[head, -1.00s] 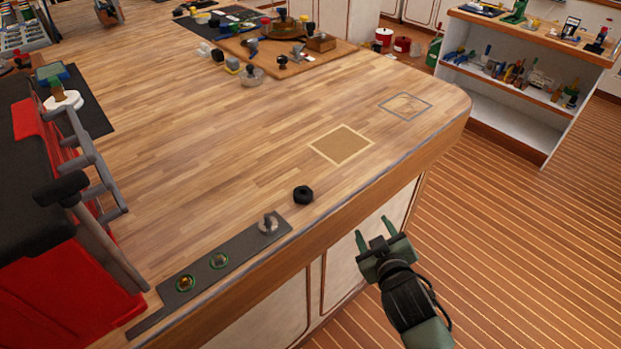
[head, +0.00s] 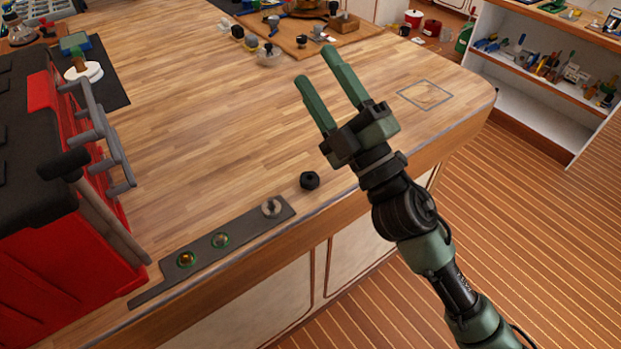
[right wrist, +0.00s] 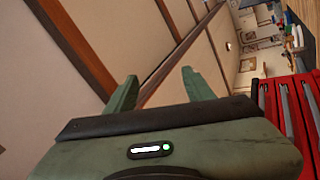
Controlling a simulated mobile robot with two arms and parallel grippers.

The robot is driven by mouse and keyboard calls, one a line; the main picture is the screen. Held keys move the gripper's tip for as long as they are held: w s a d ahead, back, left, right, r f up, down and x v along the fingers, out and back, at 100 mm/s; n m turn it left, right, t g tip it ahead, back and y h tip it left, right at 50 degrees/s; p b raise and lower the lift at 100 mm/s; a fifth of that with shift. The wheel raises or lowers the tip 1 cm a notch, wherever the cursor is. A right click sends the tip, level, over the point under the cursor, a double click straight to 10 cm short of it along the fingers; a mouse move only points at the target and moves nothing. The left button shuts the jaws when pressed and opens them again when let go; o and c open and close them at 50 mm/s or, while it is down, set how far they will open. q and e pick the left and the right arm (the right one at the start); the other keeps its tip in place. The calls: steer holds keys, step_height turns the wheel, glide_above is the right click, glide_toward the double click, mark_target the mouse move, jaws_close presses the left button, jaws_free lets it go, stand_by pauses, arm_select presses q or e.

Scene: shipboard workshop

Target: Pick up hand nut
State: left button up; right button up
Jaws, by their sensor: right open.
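A small black nut (head: 310,180) with a dark, faceted body lies on the wooden bench near its front edge. A grey metal nut-like piece (head: 271,208) sits at the right end of a dark plate (head: 240,227). I cannot tell for sure which is the hand nut; the black one stands loose on the wood. My right gripper (head: 316,65) is open and empty, raised above the bench beyond the black nut, fingers pointing up-left in the head view. In the right wrist view its two green fingers (right wrist: 160,78) are apart with nothing between them. My left gripper is out of view.
A red toolbox (head: 60,200) with grey rails stands at the left. The plate also holds two round green-rimmed fittings (head: 203,249). A board with several tools (head: 300,45) lies at the back. The bench middle is clear wood. A white shelf (head: 520,85) stands at the right.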

steer(key=s+a+n+g+y, duration=0.35)
steer(key=a+n+g, duration=0.35)
steer(key=n+g, duration=0.3)
steer(key=s+a+n+g+y, duration=0.3)
steer(key=s+a+n+g, duration=0.25)
steer(key=n+g, duration=0.5)
steer(key=n+t+h, duration=0.3)
steer(key=n+h, duration=0.4)
steer(key=h, duration=1)
glide_toward(312, 174)
steer(key=f, duration=0.1)
steer(key=p+x, duration=0.1)
steer(key=x, duration=0.1)
steer(key=p+x, duration=0.1)
steer(key=x, duration=0.1)
steer(key=s+p+x, duration=0.1)
steer(key=x, duration=0.1)
steer(key=shift+w+a+f, duration=0.1)
steer(key=shift+a+f, duration=0.15)
steer(key=shift+a, duration=0.3)
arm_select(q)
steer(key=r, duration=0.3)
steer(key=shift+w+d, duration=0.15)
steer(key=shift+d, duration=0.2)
arm_select(e)
steer(key=shift+w+a+f, duration=0.1)
steer(key=shift+a+f, duration=0.05)
steer(key=shift+f, duration=0.3)
steer(key=shift+c, duration=0.3)
jaws_close()
